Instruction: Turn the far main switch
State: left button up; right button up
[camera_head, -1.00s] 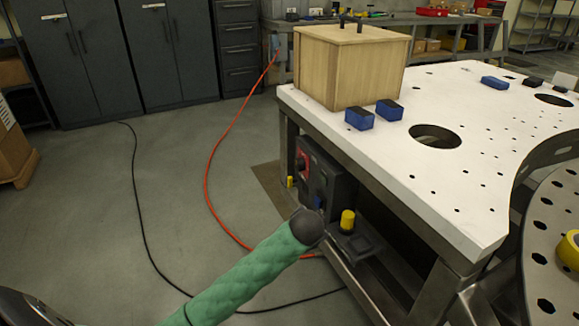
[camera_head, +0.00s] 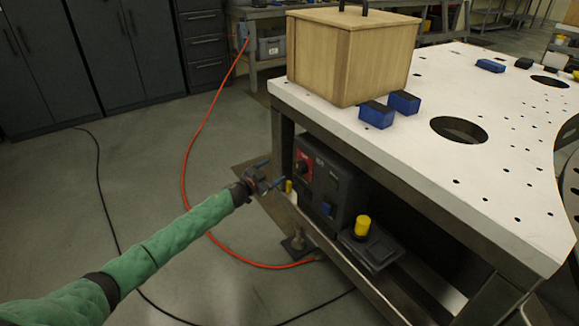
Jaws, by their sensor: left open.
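A dark control box (camera_head: 329,188) sits under the white table's edge. On its far end is a red plate with a dark knob, the far main switch (camera_head: 302,167). A blue switch (camera_head: 326,209) shows lower on the same box, nearer to me. My left gripper (camera_head: 274,173) is open and empty, just left of the box and short of the red switch, with a visible gap between them. Its fingers have blue tips. My right gripper is not in view.
A yellow button (camera_head: 362,226) stands on a dark pedal-like box near the control box. The white perforated table (camera_head: 420,170) overhangs the panel and carries a wooden box (camera_head: 350,60) and blue blocks (camera_head: 377,115). A red hose (camera_head: 187,150) and black cable lie on open floor.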

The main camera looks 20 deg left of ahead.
aim_at(297, 169)
pick_arm(q)
jog(key=s+d+r+g+h, duration=0.1)
jog(key=s+d+g+h, duration=0.15)
jog(key=d+h, duration=0.2)
jog(key=shift+t, duration=0.35)
jog(key=shift+x, duration=3.9)
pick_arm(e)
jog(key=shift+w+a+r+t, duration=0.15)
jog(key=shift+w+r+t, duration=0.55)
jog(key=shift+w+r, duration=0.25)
pick_arm(q)
jog(key=shift+d, duration=0.1)
jog(key=c, duration=1)
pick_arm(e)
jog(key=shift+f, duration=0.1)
